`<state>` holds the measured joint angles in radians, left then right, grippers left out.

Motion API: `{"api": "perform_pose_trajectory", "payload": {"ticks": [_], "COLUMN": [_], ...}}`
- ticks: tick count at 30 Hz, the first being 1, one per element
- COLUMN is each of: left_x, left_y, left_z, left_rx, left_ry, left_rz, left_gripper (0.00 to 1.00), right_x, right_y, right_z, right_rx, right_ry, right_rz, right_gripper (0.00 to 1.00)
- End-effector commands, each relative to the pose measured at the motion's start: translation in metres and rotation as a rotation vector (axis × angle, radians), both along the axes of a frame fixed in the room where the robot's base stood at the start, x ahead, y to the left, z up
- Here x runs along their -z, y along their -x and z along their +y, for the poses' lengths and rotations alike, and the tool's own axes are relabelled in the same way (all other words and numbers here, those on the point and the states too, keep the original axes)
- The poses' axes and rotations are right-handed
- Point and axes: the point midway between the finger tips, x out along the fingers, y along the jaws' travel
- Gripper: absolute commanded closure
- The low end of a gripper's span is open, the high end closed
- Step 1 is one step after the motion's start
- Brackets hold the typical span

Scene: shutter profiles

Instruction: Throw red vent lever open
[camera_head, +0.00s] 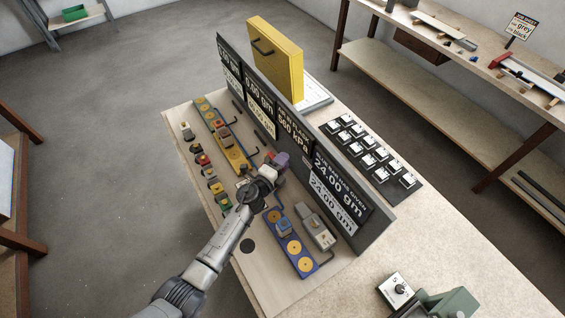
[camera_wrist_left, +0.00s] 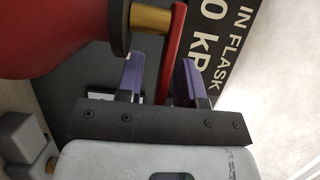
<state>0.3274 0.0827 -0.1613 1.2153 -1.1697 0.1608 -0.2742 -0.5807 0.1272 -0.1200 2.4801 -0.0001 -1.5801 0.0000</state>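In the left wrist view, a slim red lever (camera_wrist_left: 173,50) stands between the two purple fingers of my left gripper (camera_wrist_left: 160,82). The gripper is open, with one finger on each side of the lever. A gap shows on the lever's left; on its right the gap is small, and I cannot tell whether it touches. A brass fitting (camera_wrist_left: 151,18) on a large dark red body (camera_wrist_left: 60,40) sits beside the lever. In the head view, my left gripper (camera_head: 276,164) reaches over the bench apparatus, and the lever cannot be made out there. My right gripper is not seen.
A dark display panel (camera_head: 350,197) stands close behind the left gripper. A yellow board (camera_head: 240,158) and a blue board (camera_head: 291,245) lie on the bench. A yellow cabinet (camera_head: 277,62) and a black tray of white pieces (camera_head: 408,195) are behind the panel.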

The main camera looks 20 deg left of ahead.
Motion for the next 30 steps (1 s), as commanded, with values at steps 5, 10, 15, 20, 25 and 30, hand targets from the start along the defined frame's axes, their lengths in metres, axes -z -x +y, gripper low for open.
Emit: {"api": "perform_pose_trajectory", "payload": {"ticks": [5, 10, 15, 20, 25, 30], "left_x": [0.0003, 0.0003, 0.0003, 0.0003, 0.0003, 0.0003], "left_y": [-0.0009, -0.0008, -0.0007, -0.0006, -0.0006, -0.0006], "left_z": [-0.0002, -0.0002, -0.0002, -0.0001, -0.0001, -0.0001], "left_rx": [0.000, 0.000, 0.000, 0.000, 0.000, 0.000], "left_ry": [0.000, -0.001, -0.001, -0.001, -0.001, -0.001], "left_rz": [0.001, 0.001, 0.001, 0.001, 0.001, 0.001], "left_gripper": [0.66, 0.71, 0.87, 1.00, 1.00, 1.00], "right_x": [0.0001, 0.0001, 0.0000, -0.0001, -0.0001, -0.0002], "right_y": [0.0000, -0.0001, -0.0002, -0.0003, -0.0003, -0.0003], "right_z": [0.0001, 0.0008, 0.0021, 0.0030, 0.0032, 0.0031], "right_rx": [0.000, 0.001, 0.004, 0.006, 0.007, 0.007], "right_ry": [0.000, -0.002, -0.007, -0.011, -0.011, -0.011], "right_rz": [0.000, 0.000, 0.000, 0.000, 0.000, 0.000], "right_gripper": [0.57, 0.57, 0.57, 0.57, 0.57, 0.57]}}
